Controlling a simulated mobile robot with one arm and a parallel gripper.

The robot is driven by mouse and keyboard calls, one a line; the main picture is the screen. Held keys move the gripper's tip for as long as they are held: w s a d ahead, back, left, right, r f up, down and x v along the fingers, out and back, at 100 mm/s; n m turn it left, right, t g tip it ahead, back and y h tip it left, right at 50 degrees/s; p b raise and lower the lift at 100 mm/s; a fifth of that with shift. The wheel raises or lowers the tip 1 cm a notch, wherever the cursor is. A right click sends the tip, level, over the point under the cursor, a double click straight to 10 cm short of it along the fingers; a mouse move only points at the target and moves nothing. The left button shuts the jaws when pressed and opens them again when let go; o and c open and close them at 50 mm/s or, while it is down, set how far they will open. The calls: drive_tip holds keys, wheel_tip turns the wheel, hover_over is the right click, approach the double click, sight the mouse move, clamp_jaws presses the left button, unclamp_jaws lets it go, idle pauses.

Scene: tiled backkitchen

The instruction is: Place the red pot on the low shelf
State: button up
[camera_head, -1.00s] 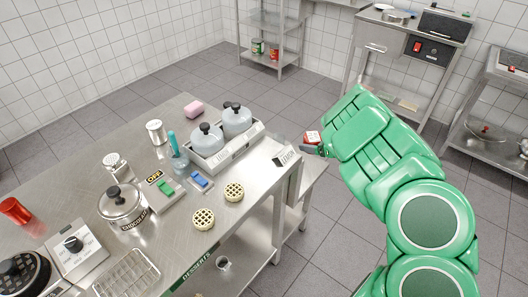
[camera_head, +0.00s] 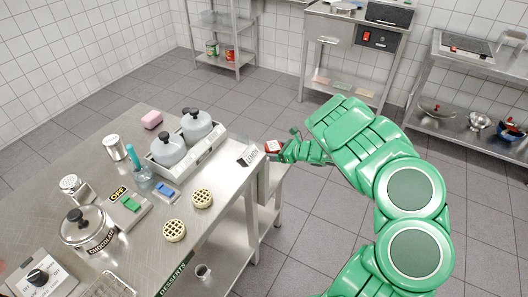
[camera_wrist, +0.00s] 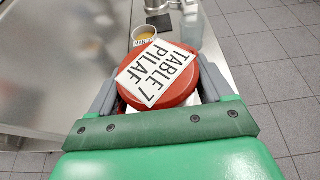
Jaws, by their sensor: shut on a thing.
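The red pot (camera_wrist: 186,99) shows from above in the wrist view as a red round top with a white card reading "TABLE 7 PILAF" on it. My gripper (camera_wrist: 158,88) is shut on it, one finger on each side. Several low shelves are in view: one under the steel table (camera_head: 225,255), one on the back rack (camera_head: 222,62) and one on the right stand (camera_head: 455,127). I cannot tell which is meant.
The steel table (camera_head: 125,155) holds grey canisters (camera_head: 168,150), a lidded pot (camera_head: 84,228) and small items. The right stand's low shelf holds bowls (camera_head: 436,112). A steel unit (camera_head: 350,45) stands at the back. The tiled floor (camera_head: 330,200) between is clear.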

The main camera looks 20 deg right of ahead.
drive_tip(key=shift+w+d+f, duration=0.25)
drive_tip(key=shift+w+f, duration=1.15)
drive_tip(key=shift+w, duration=0.45)
drive_tip(key=shift+w+d+f, duration=0.25)
drive_tip(key=shift+w+f, duration=1.15)
drive_tip(key=shift+w, duration=0.4)
drive_tip(key=shift+w+d+f, duration=0.25)
drive_tip(key=shift+w+f, duration=1.15)
drive_tip(key=shift+w, duration=0.45)
drive_tip(key=shift+w+f, duration=0.15)
drive_tip(key=shift+f, duration=1.5)
drive_tip(key=o, duration=1.2)
drive_tip(key=shift+f, duration=0.1)
drive_tip(key=shift+c, duration=0.2)
